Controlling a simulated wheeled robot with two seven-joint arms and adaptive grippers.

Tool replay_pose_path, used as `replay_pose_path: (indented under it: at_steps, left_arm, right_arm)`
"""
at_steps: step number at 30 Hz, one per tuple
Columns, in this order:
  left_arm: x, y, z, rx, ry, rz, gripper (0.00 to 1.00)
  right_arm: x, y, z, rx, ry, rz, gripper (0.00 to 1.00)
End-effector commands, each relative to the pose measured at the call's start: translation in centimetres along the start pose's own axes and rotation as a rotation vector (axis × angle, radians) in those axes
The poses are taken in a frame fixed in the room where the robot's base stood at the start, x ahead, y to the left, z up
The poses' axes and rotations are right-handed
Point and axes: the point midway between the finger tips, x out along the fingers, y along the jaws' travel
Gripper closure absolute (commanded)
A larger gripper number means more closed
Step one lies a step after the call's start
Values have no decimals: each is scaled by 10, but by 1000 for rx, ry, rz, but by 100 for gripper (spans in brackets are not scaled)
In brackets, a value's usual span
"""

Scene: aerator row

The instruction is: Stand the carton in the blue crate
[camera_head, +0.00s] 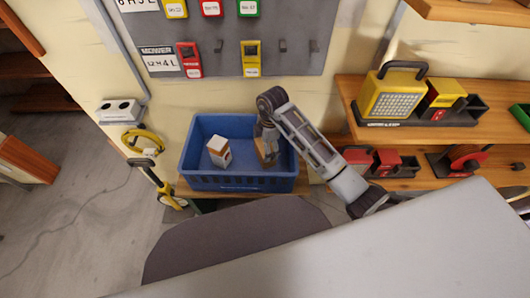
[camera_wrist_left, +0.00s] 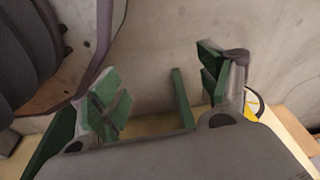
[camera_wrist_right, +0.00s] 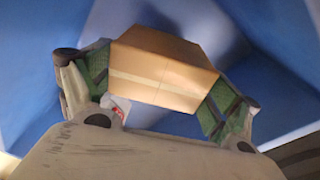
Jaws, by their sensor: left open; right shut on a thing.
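The blue crate (camera_head: 240,183) stands on a wooden surface below the wall panel. My right gripper (camera_head: 267,143) reaches down inside its right half. It is shut on a brown carton (camera_head: 268,157), which shows between the green finger pads (camera_wrist_right: 160,90) in the right wrist view as a tan box (camera_wrist_right: 163,68) with a lighter tape band. Blue crate walls surround it there. Whether the carton touches the crate floor I cannot tell. My left gripper (camera_wrist_left: 160,95) is open and empty in the left wrist view, and not in the head view.
A white box with a brown top (camera_head: 219,151) stands in the crate's left half, apart from the held carton. Shelves with a yellow lamp (camera_head: 391,99) and red tools are at the right. A yellow-handled tool (camera_head: 155,180) stands left of the crate.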

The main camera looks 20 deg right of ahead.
Motion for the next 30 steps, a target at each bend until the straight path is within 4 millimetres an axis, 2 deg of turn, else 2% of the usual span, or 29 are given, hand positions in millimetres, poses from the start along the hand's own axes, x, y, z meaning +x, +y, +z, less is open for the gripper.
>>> replay_pose_path:
  at_steps: [9, 15, 21, 24, 30]
  left_arm:
    - [0, 0, 2, 0, -4, 1, 23]
    - [1, 1, 3, 1, -18, 1, 23]
    - [-12, 3, -14, 2, -5, 5, 23]
    - [-17, 3, -20, 2, -1, 6, 23]
    - [-17, 4, -16, 2, -6, 7, 23]
  right_arm:
    - [0, 0, 0, 0, 1, 2, 60]
    - [16, -1, 1, 0, 2, -1, 60]
    - [34, -1, 2, 0, 2, 1, 60]
    - [37, -1, 3, 0, 1, 2, 60]
    - [36, -1, 3, 0, 1, 2, 60]
